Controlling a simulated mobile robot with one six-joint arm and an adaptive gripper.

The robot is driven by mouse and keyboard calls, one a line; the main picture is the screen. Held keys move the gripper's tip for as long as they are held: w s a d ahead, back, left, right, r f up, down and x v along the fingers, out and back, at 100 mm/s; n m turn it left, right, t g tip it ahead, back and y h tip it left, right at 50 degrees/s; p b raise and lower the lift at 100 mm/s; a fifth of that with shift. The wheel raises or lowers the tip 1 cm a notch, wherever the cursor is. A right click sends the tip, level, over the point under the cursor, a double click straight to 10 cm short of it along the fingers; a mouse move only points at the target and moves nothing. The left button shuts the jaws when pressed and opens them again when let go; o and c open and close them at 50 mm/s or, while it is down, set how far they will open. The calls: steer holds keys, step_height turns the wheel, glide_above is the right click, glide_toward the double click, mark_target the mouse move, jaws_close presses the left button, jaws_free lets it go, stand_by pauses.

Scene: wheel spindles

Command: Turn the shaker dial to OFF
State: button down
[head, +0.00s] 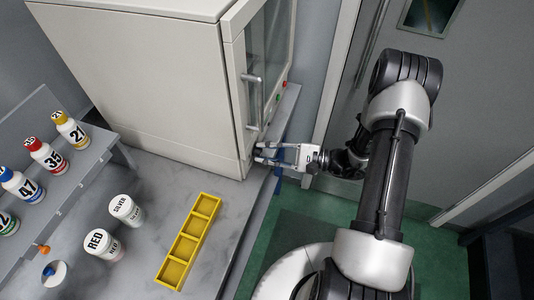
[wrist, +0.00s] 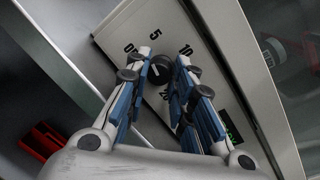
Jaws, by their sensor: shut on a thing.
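The shaker dial (wrist: 161,69) is a dark round knob on a pale panel, seen in the wrist view. Printed marks stand around it, with 5 and 10 readable and a 0-like mark at the upper left. Fingers hide part of the other marks, and I cannot read where the dial points. My gripper (wrist: 163,62) is shut on the dial, one blue-padded finger on each side. In the head view my gripper (head: 259,153) reaches the lower front corner of the large beige shaker cabinet (head: 130,70); the dial is hidden there.
The cabinet's glass door has a handle (head: 252,90). A yellow tray (head: 189,241) with empty compartments, white jars marked SILVER (head: 127,210) and RED (head: 104,243), and a rack of numbered bottles (head: 46,157) stand on the bench to the left.

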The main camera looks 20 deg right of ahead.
steer(key=n+b, duration=0.2)
steer(key=n, duration=0.2)
steer(key=shift+h, duration=0.4)
steer(key=shift+r+n+b, duration=0.1)
steer(key=shift+n+b, duration=1.25)
steer(key=shift+n, duration=0.25)
steer(key=shift+t+h, duration=0.3)
steer(key=shift+r, duration=0.1)
steer(key=c, duration=1.3)
jaws_free()
steer(key=shift+c, duration=0.2)
steer(key=shift+s, duration=0.1)
steer(key=v, duration=1.1)
steer(key=shift+s+d, duration=0.2)
steer(key=shift+d, duration=0.2)
